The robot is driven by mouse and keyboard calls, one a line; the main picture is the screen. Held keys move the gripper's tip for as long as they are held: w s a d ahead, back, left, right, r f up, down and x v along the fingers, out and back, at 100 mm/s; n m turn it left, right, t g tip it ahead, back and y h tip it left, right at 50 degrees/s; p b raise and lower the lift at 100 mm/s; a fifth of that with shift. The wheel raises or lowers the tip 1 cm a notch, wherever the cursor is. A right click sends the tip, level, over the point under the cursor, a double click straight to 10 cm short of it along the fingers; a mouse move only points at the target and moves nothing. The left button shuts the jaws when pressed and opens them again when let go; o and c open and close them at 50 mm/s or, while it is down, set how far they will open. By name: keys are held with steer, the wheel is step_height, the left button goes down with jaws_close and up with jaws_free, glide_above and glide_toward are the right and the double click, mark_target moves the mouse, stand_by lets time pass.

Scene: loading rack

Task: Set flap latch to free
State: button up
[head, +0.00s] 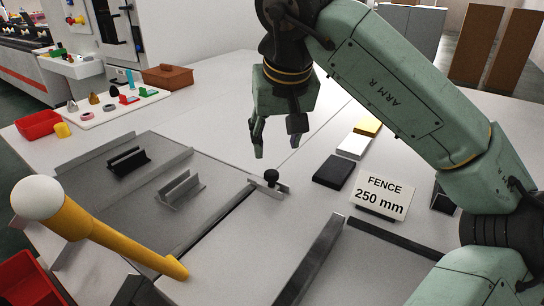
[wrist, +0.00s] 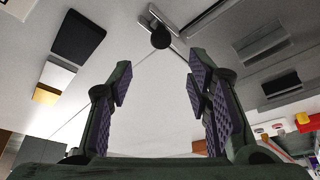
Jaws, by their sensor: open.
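A black round knob (head: 270,177) stands on a small grey metal plate (head: 285,187) at the end of a dark slot in the tabletop. It looks like the flap latch; no label shows on it. In the wrist view the knob (wrist: 160,39) and its plate are beyond the fingertips, near the top centre. My gripper (head: 277,141) is open and empty, above the table and apart from the knob. In the wrist view my gripper's two padded fingers (wrist: 158,72) are spread, with bare tabletop between them.
A yellow lever with a white ball (head: 38,197) leans at the front left. Grey brackets (head: 180,189) stand on a darker panel. The table around the knob is clear.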

mark_target(271, 173)
steer(key=p+x, duration=0.1)
steer(key=x, duration=0.9)
steer(key=shift+a+f, duration=0.1)
steer(key=shift+f, duration=0.05)
jaws_close()
stand_by(0.5)
